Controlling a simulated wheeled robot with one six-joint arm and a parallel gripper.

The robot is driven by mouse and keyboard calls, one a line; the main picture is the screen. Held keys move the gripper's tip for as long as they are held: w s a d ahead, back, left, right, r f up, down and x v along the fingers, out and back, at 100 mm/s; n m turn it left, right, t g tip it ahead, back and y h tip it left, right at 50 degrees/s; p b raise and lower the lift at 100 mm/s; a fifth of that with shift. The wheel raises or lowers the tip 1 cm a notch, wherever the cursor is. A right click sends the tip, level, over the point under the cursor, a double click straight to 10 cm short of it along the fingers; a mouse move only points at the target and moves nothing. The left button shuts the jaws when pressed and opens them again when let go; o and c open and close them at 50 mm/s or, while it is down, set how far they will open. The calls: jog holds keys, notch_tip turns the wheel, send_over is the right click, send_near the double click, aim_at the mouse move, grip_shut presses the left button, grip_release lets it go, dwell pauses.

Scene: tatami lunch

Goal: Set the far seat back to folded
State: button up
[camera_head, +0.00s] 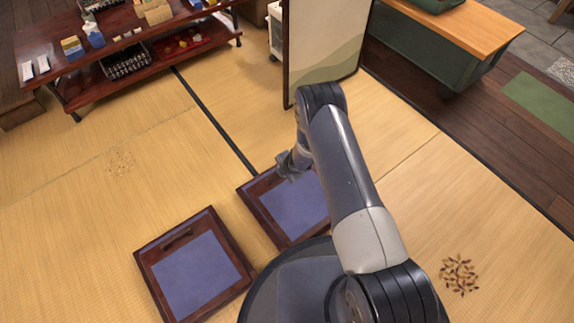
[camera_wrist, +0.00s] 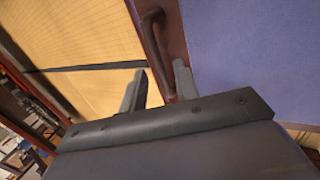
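The far seat (camera_head: 297,208), a dark wooden frame with a blue-violet pad, lies on the tatami at the middle of the head view. Its top looks flat and low. My arm hides its right part. My gripper (camera_head: 291,165) is at the seat's upper edge. In the wrist view, a dark bar handle (camera_wrist: 152,42) stands on the seat's wooden rim beside the blue pad (camera_wrist: 235,50). My gripper (camera_wrist: 160,68) is open there, with the handle's near end between its fingers. A gap shows beside the bar; I cannot tell whether either finger touches it.
A second, similar seat (camera_head: 193,272) with a bar handle lies flat to the lower left. A dark wooden shelf (camera_head: 130,55) with goods stands at the upper left. A folding screen (camera_head: 322,40) stands behind my arm. The tatami (camera_head: 80,210) on the left is clear.

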jog(key=p+v, duration=0.1)
jog(key=v, duration=0.5)
jog(key=shift+a, duration=0.1)
jog(key=shift+w+f, duration=0.1)
jog(key=shift+b+x, duration=1.55)
jog(key=shift+x, duration=3.65)
